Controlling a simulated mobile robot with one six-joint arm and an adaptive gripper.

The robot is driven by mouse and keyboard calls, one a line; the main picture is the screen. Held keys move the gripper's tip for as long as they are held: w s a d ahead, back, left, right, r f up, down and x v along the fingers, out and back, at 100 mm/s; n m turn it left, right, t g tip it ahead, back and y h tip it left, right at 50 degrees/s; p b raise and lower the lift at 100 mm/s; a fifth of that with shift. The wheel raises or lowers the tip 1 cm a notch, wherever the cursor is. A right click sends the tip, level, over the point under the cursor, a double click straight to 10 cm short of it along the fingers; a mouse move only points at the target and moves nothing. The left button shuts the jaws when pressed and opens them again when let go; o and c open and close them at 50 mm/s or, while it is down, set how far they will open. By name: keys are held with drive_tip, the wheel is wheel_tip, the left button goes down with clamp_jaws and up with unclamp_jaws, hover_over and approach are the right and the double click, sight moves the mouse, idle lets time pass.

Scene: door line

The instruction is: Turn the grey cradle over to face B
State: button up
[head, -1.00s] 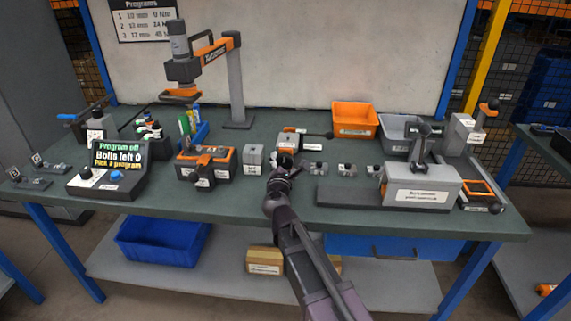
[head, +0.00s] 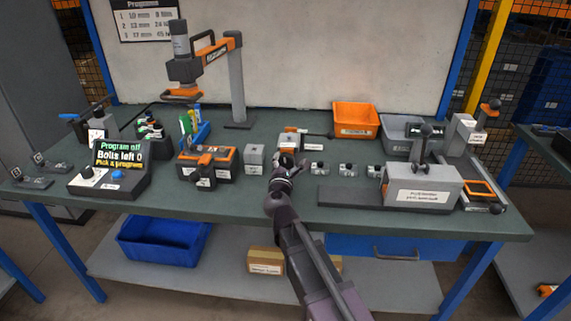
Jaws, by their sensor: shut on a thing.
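A small grey block with an orange top and a white label (head: 290,141) stands near the middle of the bench; I take it for the grey cradle. My gripper (head: 289,160) reaches in from the front, right at the near side of this block. Its fingers look closed on the block's near side, but they hide the contact and the lower part. I cannot read which face is marked. A separate grey cube with a label (head: 254,157) stands just left of my gripper, apart from it.
Small fittings (head: 347,169) stand in a row just right of my gripper. An orange-and-grey unit (head: 206,163) and a screen console (head: 119,165) are left. A large grey fixture (head: 421,190) stands right, an orange bin (head: 356,119) behind. Some bench front is bare.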

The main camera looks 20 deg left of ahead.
drive_tip(key=n, duration=0.4)
drive_tip(key=shift+w, duration=0.1)
drive_tip(key=n, duration=0.4)
drive_tip(key=shift+d+n, duration=0.1)
drive_tip(key=shift+n, duration=0.3)
drive_tip(key=n, duration=0.3)
drive_tip(key=shift+n, duration=0.3)
drive_tip(key=n, duration=0.4)
drive_tip(key=shift+n, duration=0.3)
drive_tip(key=n, duration=0.3)
drive_tip(key=shift+n, duration=0.3)
drive_tip(key=n, duration=0.4)
drive_tip(key=shift+r+n, duration=0.1)
drive_tip(key=shift+n, duration=0.2)
drive_tip(key=n, duration=0.4)
drive_tip(key=shift+n, duration=2.2)
